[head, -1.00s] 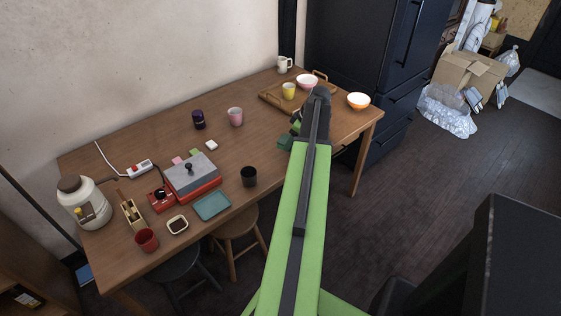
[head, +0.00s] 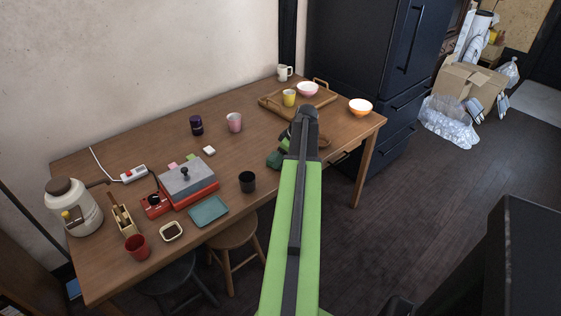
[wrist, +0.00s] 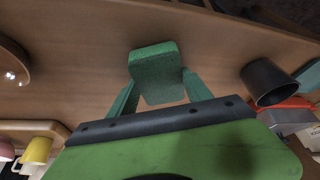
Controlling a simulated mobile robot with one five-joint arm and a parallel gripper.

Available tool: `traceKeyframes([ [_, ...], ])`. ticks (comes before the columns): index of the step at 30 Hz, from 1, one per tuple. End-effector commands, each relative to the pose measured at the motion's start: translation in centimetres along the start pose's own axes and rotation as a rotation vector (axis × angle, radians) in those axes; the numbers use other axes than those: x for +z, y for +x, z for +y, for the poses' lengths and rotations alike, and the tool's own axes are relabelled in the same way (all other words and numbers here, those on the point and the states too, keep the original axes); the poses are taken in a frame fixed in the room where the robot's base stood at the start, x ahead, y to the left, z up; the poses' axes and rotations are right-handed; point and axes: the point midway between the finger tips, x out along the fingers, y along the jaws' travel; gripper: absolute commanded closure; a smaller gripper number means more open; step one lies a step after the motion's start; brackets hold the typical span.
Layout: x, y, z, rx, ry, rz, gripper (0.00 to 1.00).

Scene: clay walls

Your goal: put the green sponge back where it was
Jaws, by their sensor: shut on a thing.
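The green sponge (wrist: 155,70) is a small block with rounded corners, held between the two green fingers of my gripper (wrist: 158,82) in the wrist view. In the head view the sponge (head: 274,159) shows as a dark green patch left of my arm's end, over the front part of the wooden table (head: 160,140). Whether it touches the table top is hard to tell. My arm hides most of the gripper in the head view. A flat teal tray (head: 208,211) lies empty near the front edge.
A black cup (head: 247,182) stands left of the sponge. Behind is a wooden tray (head: 268,101) with a yellow cup (head: 289,98) and pink bowl (head: 307,89). Bare table lies around a pink cup (head: 234,122).

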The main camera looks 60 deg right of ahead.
Motion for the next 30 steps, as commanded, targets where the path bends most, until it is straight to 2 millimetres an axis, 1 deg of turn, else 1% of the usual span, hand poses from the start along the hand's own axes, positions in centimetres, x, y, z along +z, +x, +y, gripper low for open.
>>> traceKeyframes([
  [2, 0.2, 0.4, 0.0, 0.000, 0.000, 0.000, 0.75],
  [3, 0.1, 0.2, 0.0, 0.000, 0.000, 0.000, 0.37],
  [7, 0.1, 0.2, 0.0, 0.000, 0.000, 0.000, 0.21],
  [16, 0.1, 0.1, 0.0, 0.000, 0.001, 0.000, 0.21],
  [20, -0.1, -0.7, 0.0, 0.001, 0.001, 0.000, 0.21],
  [23, -0.2, -2.1, 0.0, 0.000, 0.002, 0.000, 0.21],
  [26, -0.3, -4.2, 0.0, 0.001, 0.003, 0.000, 0.21],
  [30, -0.4, -7.6, 0.0, 0.001, 0.002, 0.000, 0.21],
])
